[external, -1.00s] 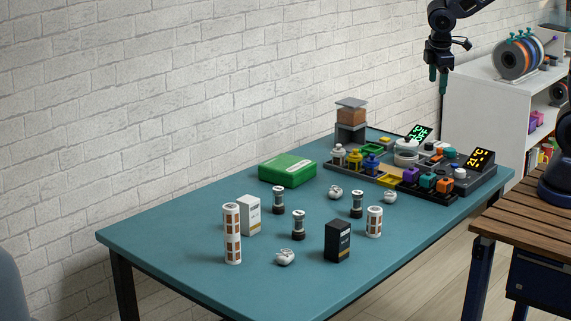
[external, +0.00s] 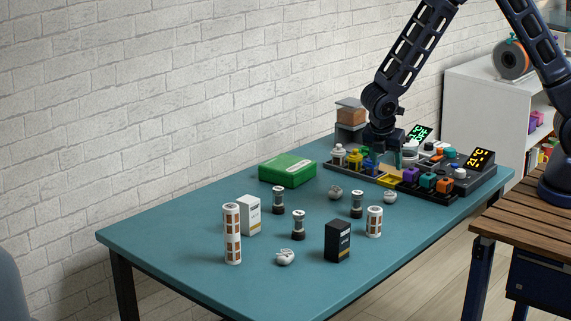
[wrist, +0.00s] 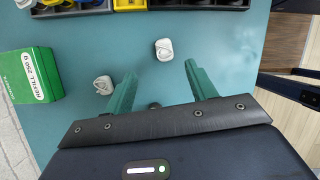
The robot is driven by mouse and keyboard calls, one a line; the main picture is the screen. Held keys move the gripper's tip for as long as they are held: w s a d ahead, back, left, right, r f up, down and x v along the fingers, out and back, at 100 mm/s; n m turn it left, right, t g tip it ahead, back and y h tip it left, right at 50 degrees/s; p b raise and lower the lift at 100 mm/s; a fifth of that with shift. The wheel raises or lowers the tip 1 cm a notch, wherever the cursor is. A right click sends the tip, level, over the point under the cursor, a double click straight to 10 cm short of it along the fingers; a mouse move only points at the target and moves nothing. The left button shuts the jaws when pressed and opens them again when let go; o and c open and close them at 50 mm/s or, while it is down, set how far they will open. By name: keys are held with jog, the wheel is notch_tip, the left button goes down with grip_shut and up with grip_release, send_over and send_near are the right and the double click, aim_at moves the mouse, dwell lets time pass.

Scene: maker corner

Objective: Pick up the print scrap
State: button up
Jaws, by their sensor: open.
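Three small whitish lumps that look like print scraps lie on the teal table. One (external: 336,192) is near the green box, one (external: 390,197) is close to the tray's front edge, and one (external: 285,257) is nearer the table's front. In the wrist view, one lump (wrist: 164,49) shows just beyond my fingertips, between their lines, and another (wrist: 103,85) lies just left of the left finger. My gripper (external: 387,166) is open and empty, above the tray's front area in the external view. Its green fingers (wrist: 158,70) also show in the wrist view.
A green box (external: 288,170) sits left of the dark tray (external: 432,190), which holds jars and coloured blocks. The table's left end is clear.

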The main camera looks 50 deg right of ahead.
jog(key=f, duration=0.2)
send_over(390, 194)
jog(key=a, duration=0.2)
notch_tip(390, 194, down, 4)
jog(key=shift+r, duration=0.15)
jog(key=shift+s+x, duration=0.2)
jog(key=shift+x, duration=2.45)
jog(key=shift+a, duration=0.1)
jog(key=c, duration=1)
